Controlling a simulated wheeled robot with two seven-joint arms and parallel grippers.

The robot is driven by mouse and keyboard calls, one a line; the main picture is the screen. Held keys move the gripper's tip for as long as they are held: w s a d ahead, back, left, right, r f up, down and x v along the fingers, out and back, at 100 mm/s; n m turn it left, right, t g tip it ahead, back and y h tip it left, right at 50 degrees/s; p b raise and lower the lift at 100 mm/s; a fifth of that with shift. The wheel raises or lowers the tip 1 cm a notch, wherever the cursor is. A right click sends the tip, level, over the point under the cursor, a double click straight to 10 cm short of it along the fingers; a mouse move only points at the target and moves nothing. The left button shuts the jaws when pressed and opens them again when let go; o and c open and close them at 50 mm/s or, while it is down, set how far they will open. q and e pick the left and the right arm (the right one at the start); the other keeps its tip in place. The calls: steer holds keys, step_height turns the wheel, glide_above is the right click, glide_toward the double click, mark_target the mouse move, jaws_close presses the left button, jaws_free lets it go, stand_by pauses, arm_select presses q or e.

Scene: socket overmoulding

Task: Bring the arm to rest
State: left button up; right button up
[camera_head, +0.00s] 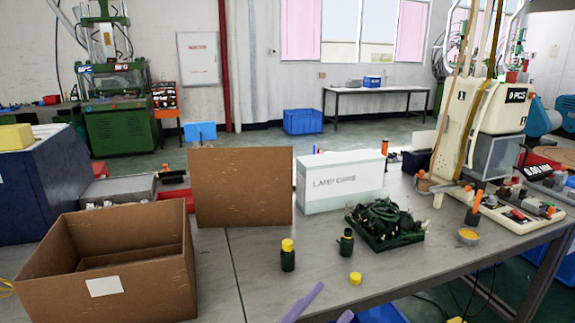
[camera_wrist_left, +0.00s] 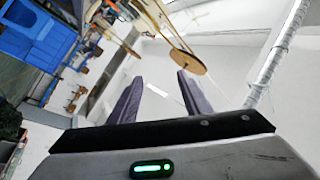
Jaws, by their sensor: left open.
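My left gripper (camera_head: 333,300) shows at the bottom edge of the head view, only its purple-grey fingertips in frame, in front of the table (camera_head: 215,285). In the left wrist view the two fingers of this gripper (camera_wrist_left: 160,78) stand apart with nothing between them. The gripper is open and empty, and clear of the objects on the table. The rest of the left arm is out of the head view. My right gripper is in neither view.
An open cardboard box (camera_head: 120,285) stands at left, with a brown board (camera_head: 243,187) upright behind it. A white box (camera_head: 340,182), a green tray of dark parts (camera_head: 385,225), two dark bottles and a yellow cap (camera_head: 355,278) stand mid-table. A machine (camera_head: 475,120) is at right.

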arm_select(q)
steer(key=a+f+n+y, duration=0.7)
steer(key=a+f, duration=0.1)
steer(key=f, duration=0.3)
steer(key=s+a+f+n+g+y, duration=0.3)
steer(key=s+a+f, duration=0.4)
steer(key=s+f, duration=0.2)
steer(key=s+a+f+n+g+y, duration=0.3)
steer(key=s+a+f, duration=0.4)
steer(key=s+f, duration=0.3)
step_height(320, 180, down, 2)
steer(key=shift+s+a+f+n+g, duration=0.2)
steer(key=shift+s+a+n+g, duration=0.1)
steer(key=shift+n, duration=0.4)
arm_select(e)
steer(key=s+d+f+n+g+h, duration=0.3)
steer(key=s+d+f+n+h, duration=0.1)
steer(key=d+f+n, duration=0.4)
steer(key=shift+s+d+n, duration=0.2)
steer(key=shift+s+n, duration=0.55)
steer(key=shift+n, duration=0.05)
